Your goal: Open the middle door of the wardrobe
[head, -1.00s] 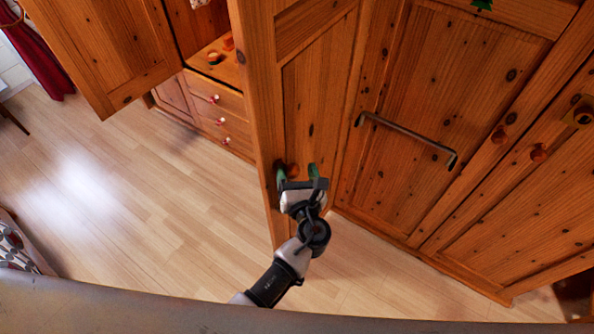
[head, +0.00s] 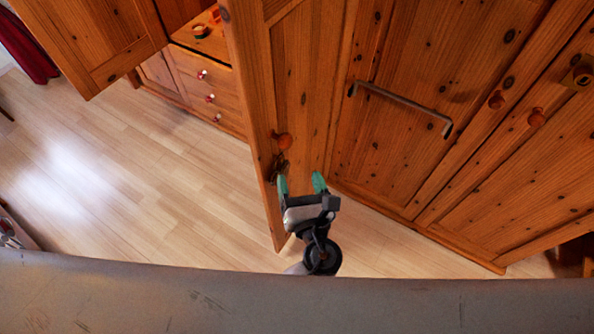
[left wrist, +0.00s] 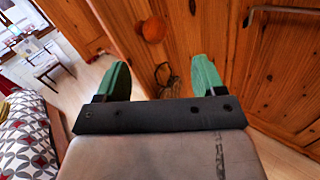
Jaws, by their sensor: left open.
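A pine wardrobe door (head: 304,80) stands swung out at an angle from the wardrobe front. Its round orange-brown knob (head: 283,141) has a dark key or tassel (head: 278,168) just below it. My left gripper (head: 301,184) is open, with green fingertips, below the knob in the head view and apart from it. In the left wrist view, the knob (left wrist: 153,29) shows beyond the open, empty fingers (left wrist: 162,80). Whether this is the middle door I cannot tell for certain. My right gripper is not in view.
A panel with a long metal bar handle (head: 402,108) is right of the door; more knobs (head: 536,117) are further right. At left, another open door (head: 95,45) and drawers (head: 212,98) show. Wooden floor (head: 130,190) is clear. A patterned bed (left wrist: 25,145) stands left.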

